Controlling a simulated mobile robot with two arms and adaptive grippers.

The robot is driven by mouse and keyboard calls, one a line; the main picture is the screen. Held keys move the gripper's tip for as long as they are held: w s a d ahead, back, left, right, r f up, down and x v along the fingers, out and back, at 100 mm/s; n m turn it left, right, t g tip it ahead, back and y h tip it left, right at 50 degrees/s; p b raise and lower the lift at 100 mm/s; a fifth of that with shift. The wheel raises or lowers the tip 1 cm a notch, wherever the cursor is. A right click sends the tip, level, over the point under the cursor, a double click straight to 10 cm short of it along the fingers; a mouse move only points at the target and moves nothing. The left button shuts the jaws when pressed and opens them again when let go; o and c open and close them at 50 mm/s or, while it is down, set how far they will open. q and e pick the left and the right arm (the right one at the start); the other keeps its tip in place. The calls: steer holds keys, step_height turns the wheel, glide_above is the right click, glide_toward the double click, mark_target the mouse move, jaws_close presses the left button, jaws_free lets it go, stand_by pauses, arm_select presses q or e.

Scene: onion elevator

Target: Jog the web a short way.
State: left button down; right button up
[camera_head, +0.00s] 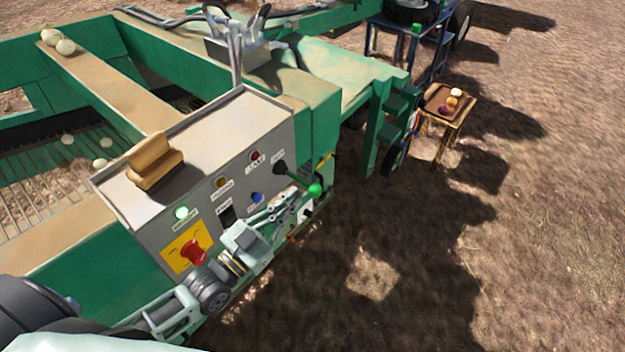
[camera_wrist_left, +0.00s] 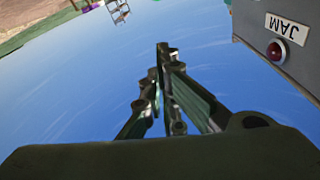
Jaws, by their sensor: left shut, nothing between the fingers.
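The web (camera_head: 40,190) is a bed of dark rods inside the green frame at the left, with a few pale onions on it. The grey control box (camera_head: 215,150) carries a lit green lamp (camera_head: 181,212), a red mushroom button (camera_head: 193,251) on a yellow plate, a black switch (camera_head: 227,215), a blue button (camera_head: 257,198) and a lever with a green knob (camera_head: 315,190). My left gripper (camera_head: 303,204) is shut and empty in front of the panel, close below the knob; contact cannot be told. It also shows in the left wrist view (camera_wrist_left: 168,62). My right gripper is not in view.
A tan block (camera_head: 154,163) lies on the box top. A red lamp (camera_wrist_left: 276,51) beside a JAM label shows upside down in the left wrist view. A small wooden table (camera_head: 440,115) with onions on a tray stands at the right. Bare soil at the lower right is clear.

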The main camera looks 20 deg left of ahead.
arm_select(q)
steer(key=r+p, duration=0.2)
steer(key=p, duration=0.1)
glide_above(315, 186)
steer(key=s+d, duration=0.1)
steer(key=s, duration=0.2)
steer(key=f, duration=0.4)
steer(key=shift+w+a+f, duration=0.15)
steer(key=shift+w+f, duration=0.05)
steer(key=shift+f, duration=0.1)
steer(key=shift+f, duration=0.15)
